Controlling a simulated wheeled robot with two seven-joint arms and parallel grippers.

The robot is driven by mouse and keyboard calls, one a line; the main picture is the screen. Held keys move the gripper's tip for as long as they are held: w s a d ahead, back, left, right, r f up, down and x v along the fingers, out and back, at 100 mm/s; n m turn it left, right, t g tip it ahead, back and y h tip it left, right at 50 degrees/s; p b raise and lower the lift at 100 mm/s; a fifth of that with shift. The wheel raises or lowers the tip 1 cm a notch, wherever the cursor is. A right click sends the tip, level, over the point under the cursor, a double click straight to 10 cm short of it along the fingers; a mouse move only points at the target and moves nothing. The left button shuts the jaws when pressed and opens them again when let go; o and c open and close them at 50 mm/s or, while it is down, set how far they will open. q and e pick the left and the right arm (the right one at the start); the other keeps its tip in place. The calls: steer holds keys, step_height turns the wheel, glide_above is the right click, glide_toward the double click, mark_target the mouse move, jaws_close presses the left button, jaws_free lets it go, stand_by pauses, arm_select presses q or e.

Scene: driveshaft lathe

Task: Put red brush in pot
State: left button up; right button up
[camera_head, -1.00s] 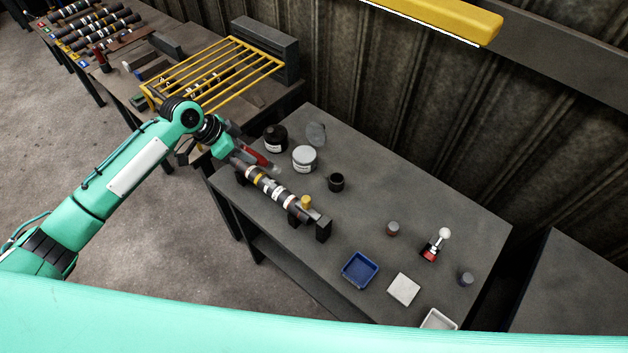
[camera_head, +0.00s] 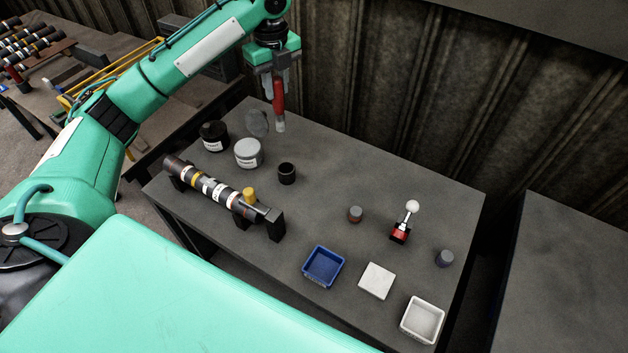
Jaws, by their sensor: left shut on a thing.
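My left gripper (camera_head: 279,84) is shut on the red brush (camera_head: 279,97). It holds the brush upright, with the pale bristle end (camera_head: 280,126) pointing down, above the back part of the grey table. A small black open pot (camera_head: 287,174) stands on the table, lower in the picture than the brush tip and apart from it. A dark labelled jar (camera_head: 213,137) and a light grey labelled jar (camera_head: 248,153) stand to its left. Which of these is the task's pot is not clear. My right gripper is not in view.
A banded driveshaft (camera_head: 208,187) lies on supports along the table's left front edge. A round disc (camera_head: 257,122) lies behind the jars. A blue tray (camera_head: 323,266), a white pad (camera_head: 376,281), a white tray (camera_head: 422,319) and a white-knobbed lever (camera_head: 402,228) are to the right.

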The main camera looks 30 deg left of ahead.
arm_select(q)
steer(key=shift+f, duration=0.35)
step_height(320, 180, down, 19)
steer(key=p, duration=0.5)
steer(key=shift+f, duration=0.15)
steer(key=o, duration=1)
